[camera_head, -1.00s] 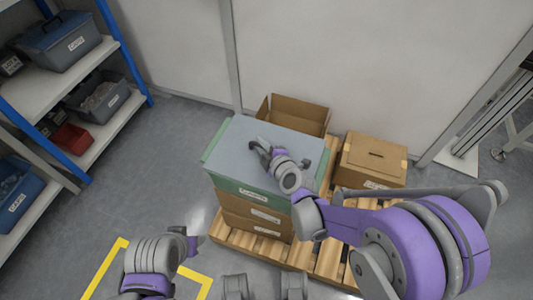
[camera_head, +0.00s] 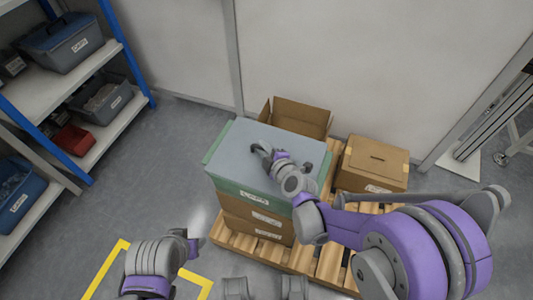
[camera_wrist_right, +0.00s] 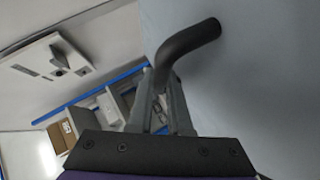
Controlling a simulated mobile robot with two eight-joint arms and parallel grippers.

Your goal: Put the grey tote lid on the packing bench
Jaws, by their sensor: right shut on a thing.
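The grey tote lid (camera_head: 245,148) is a flat blue-grey panel on top of a green tote (camera_head: 232,192), which stands on brown boxes. I cannot tell whether it touches the tote all round. In the right wrist view the gripper (camera_wrist_right: 163,82) is shut on the dark bent handle (camera_wrist_right: 193,40), beside the lid's plain surface (camera_wrist_right: 255,65). My left gripper (camera_head: 191,246) is low in the head view, apart from the stack, its jaws unclear. I cannot make out the packing bench.
The stack stands on a wooden pallet (camera_head: 325,262) with an open carton (camera_head: 297,117) behind and a closed carton (camera_head: 374,163) at right. A shelf rack (camera_head: 60,92) with bins is at left. Grey floor is clear between rack and pallet. A wall is behind.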

